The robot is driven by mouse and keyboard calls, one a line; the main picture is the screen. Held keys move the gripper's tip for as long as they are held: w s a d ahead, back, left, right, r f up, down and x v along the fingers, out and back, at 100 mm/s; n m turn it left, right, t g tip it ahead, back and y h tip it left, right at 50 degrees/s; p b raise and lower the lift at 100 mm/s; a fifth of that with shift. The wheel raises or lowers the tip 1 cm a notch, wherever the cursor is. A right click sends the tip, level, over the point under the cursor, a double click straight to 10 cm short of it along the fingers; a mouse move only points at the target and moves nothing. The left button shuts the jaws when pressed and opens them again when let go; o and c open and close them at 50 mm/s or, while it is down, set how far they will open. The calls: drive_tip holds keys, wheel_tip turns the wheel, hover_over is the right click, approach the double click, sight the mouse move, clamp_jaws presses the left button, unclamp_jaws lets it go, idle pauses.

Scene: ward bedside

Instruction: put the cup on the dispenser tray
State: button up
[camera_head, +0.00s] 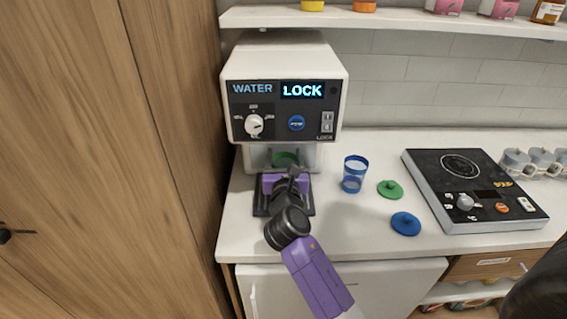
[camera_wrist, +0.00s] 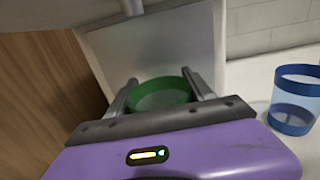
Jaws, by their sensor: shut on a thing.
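A green-rimmed cup (camera_wrist: 160,91) is between the two fingers of my gripper (camera_wrist: 162,97) in the wrist view, and the gripper is shut on it. In the head view the cup's green rim (camera_head: 285,158) shows inside the dispenser's bay, and my purple gripper (camera_head: 286,180) hides most of it. The water dispenser (camera_head: 285,85) is white with a black panel reading WATER and LOCK. Its dark tray (camera_head: 262,207) lies below the bay, partly covered by my gripper. I cannot tell whether the cup's base touches the tray.
A clear cup with blue bands (camera_head: 355,174) stands on the counter right of the dispenser. A green lid (camera_head: 390,190) and a blue lid (camera_head: 405,223) lie beside it. A cooktop (camera_head: 475,190) and several white mugs (camera_head: 516,160) are further right. A wooden cabinet wall (camera_head: 110,130) stands close on the left.

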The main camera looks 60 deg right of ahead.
drive_tip(key=shift+f, duration=0.7)
drive_tip(key=shift+w+f, duration=0.15)
drive_tip(key=shift+f, duration=0.1)
drive_tip(key=o, duration=1.4)
drive_tip(key=shift+c, duration=0.2)
drive_tip(key=shift+a, duration=0.15)
drive_tip(key=b+v, duration=0.1)
drive_tip(key=v, duration=1)
drive_tip(key=shift+s+a+b, duration=0.25)
drive_tip(key=shift+a+b, duration=0.05)
